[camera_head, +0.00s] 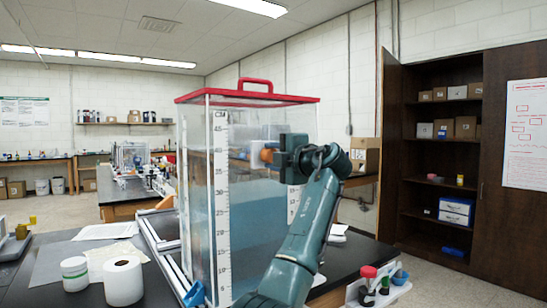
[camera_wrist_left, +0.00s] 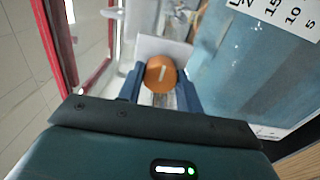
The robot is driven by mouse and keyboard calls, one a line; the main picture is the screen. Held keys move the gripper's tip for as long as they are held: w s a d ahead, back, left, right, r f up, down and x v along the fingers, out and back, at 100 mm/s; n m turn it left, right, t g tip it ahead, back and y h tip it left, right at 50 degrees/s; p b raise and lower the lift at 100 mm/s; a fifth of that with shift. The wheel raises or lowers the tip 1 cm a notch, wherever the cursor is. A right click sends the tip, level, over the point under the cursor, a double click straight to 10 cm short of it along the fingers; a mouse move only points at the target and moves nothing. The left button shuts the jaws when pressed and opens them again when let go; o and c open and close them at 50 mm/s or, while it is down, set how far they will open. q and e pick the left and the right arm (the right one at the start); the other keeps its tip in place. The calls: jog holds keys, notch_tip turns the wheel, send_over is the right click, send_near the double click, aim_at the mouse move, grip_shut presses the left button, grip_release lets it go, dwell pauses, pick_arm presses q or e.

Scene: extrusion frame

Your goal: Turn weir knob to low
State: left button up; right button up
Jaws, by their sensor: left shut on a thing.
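The orange round weir knob (camera_head: 266,155) shows at the upper part of the clear tank (camera_head: 198,190), left of my left gripper (camera_head: 274,153). In the left wrist view the knob (camera_wrist_left: 160,76) has a short white mark, which is slightly tilted from upright in that picture. It sits between the two dark blue fingers of my left gripper (camera_wrist_left: 160,92), which is shut on it. A pale plate (camera_wrist_left: 165,47) is behind the knob. No low or high label is readable. My right gripper is not in view.
The tank has a red lid with a handle (camera_head: 256,83), a white scale strip (camera_head: 221,200) and bluish water. A paper roll (camera_head: 123,280) and a white jar (camera_head: 75,273) stand on the black bench at left. Small red and green items (camera_head: 368,272) are at lower right.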

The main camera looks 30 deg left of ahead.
pick_arm(q)
jog(key=shift+f, duration=0.1)
jog(key=o, duration=1)
jog(key=shift+d, duration=0.1)
jog(key=shift+b+v, duration=1.45)
jog(key=shift+v, duration=5.1)
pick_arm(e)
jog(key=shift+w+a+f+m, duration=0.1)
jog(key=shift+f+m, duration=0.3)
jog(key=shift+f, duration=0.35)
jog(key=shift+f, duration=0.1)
